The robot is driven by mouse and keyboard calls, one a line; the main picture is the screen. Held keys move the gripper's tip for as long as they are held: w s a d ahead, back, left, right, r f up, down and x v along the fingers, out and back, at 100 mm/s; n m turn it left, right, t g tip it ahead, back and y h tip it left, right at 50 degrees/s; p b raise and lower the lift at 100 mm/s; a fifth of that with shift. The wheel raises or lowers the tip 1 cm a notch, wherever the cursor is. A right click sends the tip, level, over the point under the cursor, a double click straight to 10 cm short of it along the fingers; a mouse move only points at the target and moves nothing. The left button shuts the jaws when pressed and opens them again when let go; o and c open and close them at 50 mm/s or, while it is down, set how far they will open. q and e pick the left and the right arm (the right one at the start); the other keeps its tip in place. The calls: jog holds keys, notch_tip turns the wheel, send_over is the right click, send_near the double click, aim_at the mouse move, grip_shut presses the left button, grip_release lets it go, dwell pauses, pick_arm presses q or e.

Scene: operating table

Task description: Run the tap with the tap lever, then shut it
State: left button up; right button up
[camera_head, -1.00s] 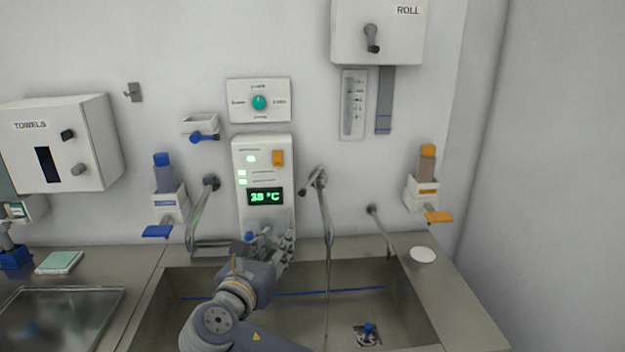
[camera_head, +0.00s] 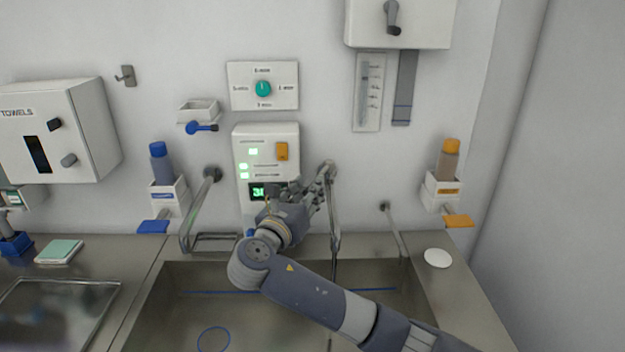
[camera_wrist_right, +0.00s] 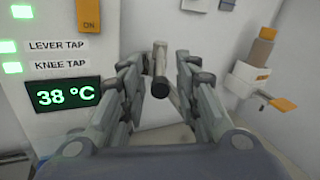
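The lever tap (camera_head: 328,170) is on the wall right of the control panel, its spout reaching down over the sink. Its lever (camera_wrist_right: 160,88) points at the right wrist camera, dark end first, between my right fingers. My right gripper (camera_head: 308,190) is at the tap in the head view and hides most of the lever there. In the wrist view my right gripper (camera_wrist_right: 160,65) is open, fingers either side of the lever with visible gaps. A thin vertical line below the spout looks like water, but I cannot be sure. My left gripper is not in view.
The control panel (camera_head: 285,137) has lit green lamps beside LEVER TAP and KNEE TAP and reads 38 °C. Another tap pipe (camera_head: 205,200) stands left, a thin one (camera_head: 392,225) right. Bottle dispensers flank them. The steel sink (camera_head: 160,320) lies below, partly covered by my arm.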

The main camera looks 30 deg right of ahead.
jog(key=x, duration=0.3)
jog(key=shift+f, duration=0.1)
jog(key=shift+w+d, duration=0.2)
jog(key=shift+d, duration=0.2)
jog(key=shift+s+a, duration=0.1)
jog(key=shift+a, duration=0.15)
jog(key=shift+c, duration=0.2)
jog(key=c, duration=0.5)
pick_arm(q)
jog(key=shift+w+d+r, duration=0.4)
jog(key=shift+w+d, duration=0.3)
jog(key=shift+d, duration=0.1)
pick_arm(e)
grip_shut()
